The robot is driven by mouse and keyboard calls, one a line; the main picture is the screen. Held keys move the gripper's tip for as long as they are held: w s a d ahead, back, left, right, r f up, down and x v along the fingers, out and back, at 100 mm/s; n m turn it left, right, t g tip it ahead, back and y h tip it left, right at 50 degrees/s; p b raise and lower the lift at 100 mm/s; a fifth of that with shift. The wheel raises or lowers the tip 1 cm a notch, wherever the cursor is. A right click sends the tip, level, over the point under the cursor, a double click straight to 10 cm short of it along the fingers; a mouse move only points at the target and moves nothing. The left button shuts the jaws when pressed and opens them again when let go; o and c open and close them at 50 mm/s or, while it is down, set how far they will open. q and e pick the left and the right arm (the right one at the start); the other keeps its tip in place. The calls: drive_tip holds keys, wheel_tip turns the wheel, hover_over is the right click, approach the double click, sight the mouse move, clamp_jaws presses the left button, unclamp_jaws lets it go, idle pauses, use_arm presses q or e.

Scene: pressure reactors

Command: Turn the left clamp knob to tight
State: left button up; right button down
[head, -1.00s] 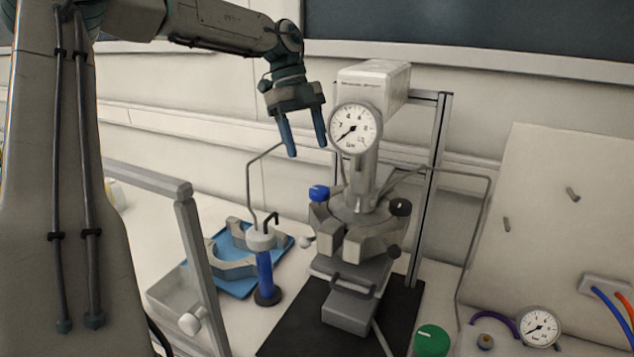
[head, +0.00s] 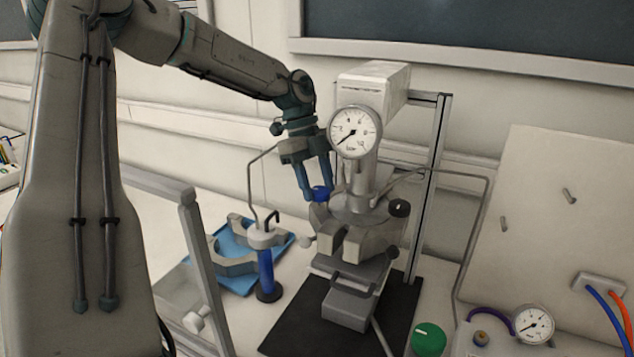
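The pressure reactor (head: 352,238) stands on a black mat, with a round gauge (head: 355,131) on its head. My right gripper is not in view.
A bent metal tube rises left of the reactor, by a blue cylinder (head: 266,272). A blue tray (head: 236,268) holds grey clamp halves. A black knob (head: 400,208) is at the head's right. A frame post (head: 203,262) stands at front left; a green knob (head: 430,338) is at front right.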

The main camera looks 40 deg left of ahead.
use_arm(q)
drive_tip(key=c, duration=0.5)
drive_tip(key=shift+w+f+m+g+b, duration=0.15)
drive_tip(key=shift+m+g+b, duration=0.15)
drive_tip(key=shift+m+b, duration=0.3)
drive_tip(key=shift+m+g, duration=0.3)
drive_tip(key=shift+m, duration=0.5)
drive_tip(key=shift+r, duration=0.2)
drive_tip(key=o, duration=1)
drive_tip(key=shift+c, duration=0.2)
drive_tip(key=b+v, duration=0.2)
drive_tip(key=v, duration=0.8)
drive_tip(key=shift+r, duration=0.45)
